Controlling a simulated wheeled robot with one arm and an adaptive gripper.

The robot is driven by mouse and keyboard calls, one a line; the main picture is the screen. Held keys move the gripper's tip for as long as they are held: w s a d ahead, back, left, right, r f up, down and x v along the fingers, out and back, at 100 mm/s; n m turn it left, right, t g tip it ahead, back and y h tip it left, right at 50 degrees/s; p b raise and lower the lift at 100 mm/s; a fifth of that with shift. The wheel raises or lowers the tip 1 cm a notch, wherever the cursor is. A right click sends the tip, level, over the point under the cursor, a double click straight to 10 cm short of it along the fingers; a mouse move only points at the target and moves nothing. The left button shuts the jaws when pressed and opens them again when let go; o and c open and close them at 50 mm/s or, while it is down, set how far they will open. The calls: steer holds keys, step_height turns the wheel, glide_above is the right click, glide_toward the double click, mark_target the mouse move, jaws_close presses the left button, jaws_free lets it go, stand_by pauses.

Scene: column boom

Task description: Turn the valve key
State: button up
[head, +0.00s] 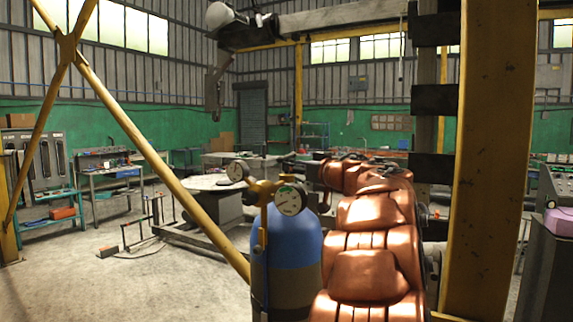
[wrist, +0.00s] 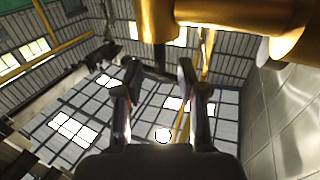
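In the head view a blue gas cylinder (head: 289,260) stands upright in the lower middle. Brass valve fittings (head: 262,190) sit on top, with a round pressure gauge (head: 290,200) in front and a second gauge (head: 237,171) to the left. I cannot make out a separate valve key there. In the wrist view my gripper (wrist: 157,80) points up toward the roof. Its two dark fingers are apart with nothing between them. A large brass-coloured piece (wrist: 158,22) is close above the fingertips; I cannot tell what it belongs to. I cannot pick out my gripper in the head view.
A yellow diagonal brace (head: 165,165) crosses left of the cylinder. A thick yellow post (head: 488,160) stands at the right. Glossy copper-coloured segments fill the space right of the cylinder; they may be mine. Workbenches (head: 110,170) line the left. Open concrete floor (head: 80,285) lies at front left.

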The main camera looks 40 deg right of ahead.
mark_target(287, 173)
steer(key=w, duration=0.4)
steer(key=shift+d, duration=0.25)
jaws_close()
steer(key=shift+p, duration=0.3)
